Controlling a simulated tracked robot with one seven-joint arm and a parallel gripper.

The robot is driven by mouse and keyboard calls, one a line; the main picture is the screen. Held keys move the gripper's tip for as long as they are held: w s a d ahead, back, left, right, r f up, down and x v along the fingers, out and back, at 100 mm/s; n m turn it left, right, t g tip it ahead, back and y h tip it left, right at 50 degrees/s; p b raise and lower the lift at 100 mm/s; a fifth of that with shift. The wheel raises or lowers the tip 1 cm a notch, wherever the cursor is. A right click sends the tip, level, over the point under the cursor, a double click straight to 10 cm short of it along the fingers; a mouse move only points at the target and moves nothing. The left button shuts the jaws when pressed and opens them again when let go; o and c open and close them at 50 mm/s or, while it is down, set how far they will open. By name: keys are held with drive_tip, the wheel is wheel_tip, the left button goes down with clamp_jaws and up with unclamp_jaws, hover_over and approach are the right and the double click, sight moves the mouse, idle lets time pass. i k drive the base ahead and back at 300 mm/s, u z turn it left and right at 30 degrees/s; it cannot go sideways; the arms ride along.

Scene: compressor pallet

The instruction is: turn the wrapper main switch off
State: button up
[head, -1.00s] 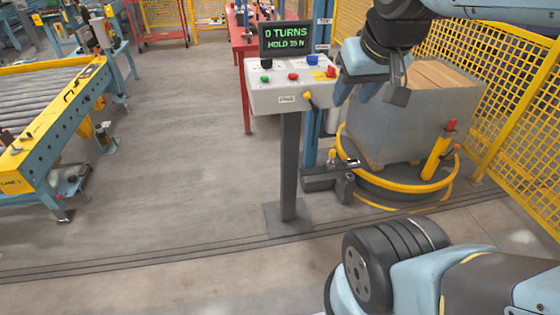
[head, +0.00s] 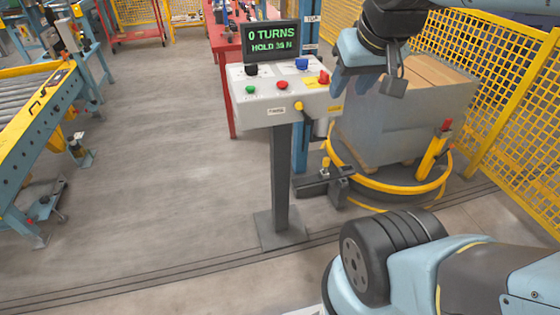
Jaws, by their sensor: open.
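The wrapper control box (head: 262,108) stands on a grey post, with a screen (head: 271,39) reading "0 TURNS" and a HOLD value. A red switch (head: 323,77) sits at the right end of its sloped top, and looks like the main switch; its exact position is hard to read. My gripper (head: 364,85) is open and empty, just right of the box, pointing down. Its near finger is close to the red switch; I cannot tell whether they touch.
The box top also has a black knob (head: 252,70), blue knob (head: 302,64), green button (head: 250,90) and red button (head: 282,85). The wrapped pallet load (head: 400,125) stands behind on a yellow-ringed turntable. Yellow mesh fence (head: 515,120) is at right. Floor left of the post is clear.

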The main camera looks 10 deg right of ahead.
sight(324, 79)
drive_tip(key=u, duration=0.15)
drive_tip(key=i, duration=0.6)
drive_tip(key=z, duration=1.5)
drive_tip(key=k, duration=0.95)
drive_tip(key=u, duration=0.25)
drive_tip(key=i, duration=1)
drive_tip(key=u, duration=0.05)
